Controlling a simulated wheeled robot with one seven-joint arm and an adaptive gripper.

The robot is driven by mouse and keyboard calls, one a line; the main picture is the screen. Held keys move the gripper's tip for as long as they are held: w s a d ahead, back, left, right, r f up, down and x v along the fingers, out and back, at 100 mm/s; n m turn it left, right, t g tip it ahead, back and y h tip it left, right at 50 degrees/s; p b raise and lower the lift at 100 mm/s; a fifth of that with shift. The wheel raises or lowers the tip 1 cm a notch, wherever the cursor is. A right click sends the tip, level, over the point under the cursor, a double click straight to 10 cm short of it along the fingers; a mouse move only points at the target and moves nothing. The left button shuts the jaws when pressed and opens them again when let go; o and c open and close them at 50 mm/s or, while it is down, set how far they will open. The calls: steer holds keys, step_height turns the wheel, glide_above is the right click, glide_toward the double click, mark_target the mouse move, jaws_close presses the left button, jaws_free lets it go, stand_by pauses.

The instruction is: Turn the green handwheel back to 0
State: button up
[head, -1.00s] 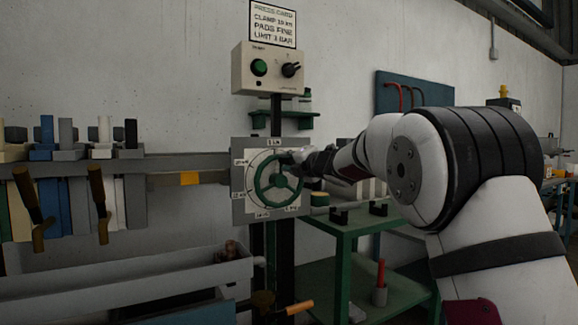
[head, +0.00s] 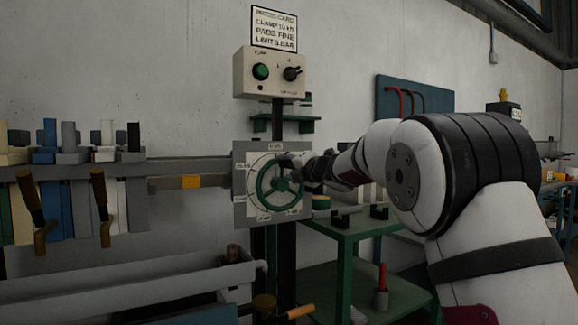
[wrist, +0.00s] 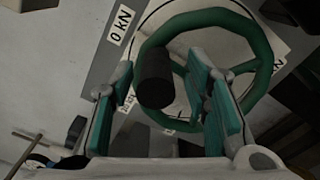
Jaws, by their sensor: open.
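The green handwheel (head: 262,190) is mounted on a square grey dial plate (head: 240,215) in the middle of the head view. Its green rim and spokes fill the top of the wrist view (wrist: 200,17). A dark cylindrical grip (wrist: 155,78) stands out from the wheel. My gripper (wrist: 160,68) is open, with its green-padded fingers on either side of this grip; I cannot tell whether either touches it. In the head view my gripper (head: 312,168) is at the wheel's upper right and hides part of it. A "0 kN" label (wrist: 120,25) is on the plate, left of the wheel in the wrist view.
A control box (head: 270,75) with a green button and black knob is above the plate, under a sign (head: 274,29). Clamps with brown handles (head: 101,190) hang at the left. A green bench (head: 345,230) stands at the lower right. A grey trough (head: 120,285) is at the lower left.

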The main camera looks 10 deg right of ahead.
steer(key=shift+s+d+r, duration=0.15)
steer(key=shift+s+d, duration=0.05)
steer(key=shift+s, duration=0.05)
steer(key=v, duration=1.1)
steer(key=shift+s, duration=0.25)
